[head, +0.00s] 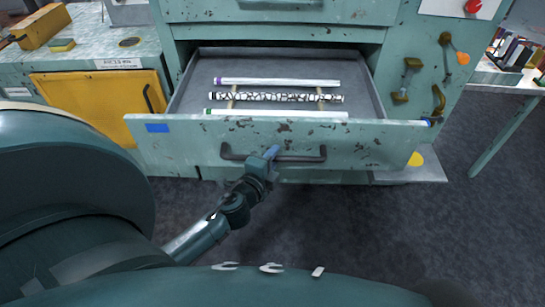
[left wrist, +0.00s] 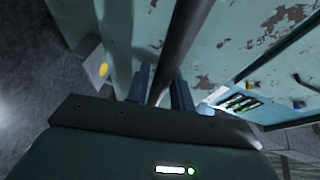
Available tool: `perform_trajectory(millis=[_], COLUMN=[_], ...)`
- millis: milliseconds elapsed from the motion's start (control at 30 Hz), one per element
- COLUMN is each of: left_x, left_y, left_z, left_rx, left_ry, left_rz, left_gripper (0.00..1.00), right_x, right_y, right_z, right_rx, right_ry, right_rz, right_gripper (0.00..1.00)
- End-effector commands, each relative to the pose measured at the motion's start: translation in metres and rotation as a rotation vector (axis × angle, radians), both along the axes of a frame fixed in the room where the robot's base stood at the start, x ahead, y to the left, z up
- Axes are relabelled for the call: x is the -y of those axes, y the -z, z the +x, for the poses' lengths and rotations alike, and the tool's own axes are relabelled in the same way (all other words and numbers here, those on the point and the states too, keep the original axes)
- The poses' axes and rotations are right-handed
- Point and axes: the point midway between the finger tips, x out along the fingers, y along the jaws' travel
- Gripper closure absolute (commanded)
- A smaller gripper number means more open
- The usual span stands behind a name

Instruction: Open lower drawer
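The drawer (head: 190,136) of the teal, chipped-paint cabinet stands pulled well out in the head view. Its dark bar handle (head: 300,157) is on the front panel and also runs between my fingers in the left wrist view (left wrist: 188,35). My left gripper (head: 268,160) is at the left part of this handle. In the left wrist view the left gripper's fingers (left wrist: 163,92) lie on both sides of the bar, close against it. My right gripper is in neither view.
Inside the drawer lie a purple-ended tube (head: 280,82), a tube with dark markings (head: 275,97) and a green-ended tube (head: 280,114). A yellow panel (head: 90,100) is at left. A side table (head: 510,85) stands at right. Dark floor (head: 400,235) is open in front.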

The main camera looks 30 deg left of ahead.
Motion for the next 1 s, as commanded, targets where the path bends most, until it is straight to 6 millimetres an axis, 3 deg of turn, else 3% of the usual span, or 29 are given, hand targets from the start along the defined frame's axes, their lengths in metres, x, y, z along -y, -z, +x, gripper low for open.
perform_trajectory(millis=[167, 533, 1000], left_x=[0.000, 0.001, 0.015], left_y=[0.000, -0.001, -0.016], left_z=[0.000, -0.009, -0.101], left_rx=[0.000, -0.001, -0.003], left_ry=[-0.001, -0.001, -0.002], left_rz=[0.000, -0.001, -0.002], left_gripper=[0.62, 0.62, 0.62], right_x=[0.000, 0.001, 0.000], right_y=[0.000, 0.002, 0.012], right_z=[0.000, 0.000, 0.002], right_rx=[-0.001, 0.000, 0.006], right_ry=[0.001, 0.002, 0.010], right_rz=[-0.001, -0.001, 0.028], right_gripper=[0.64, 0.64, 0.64])
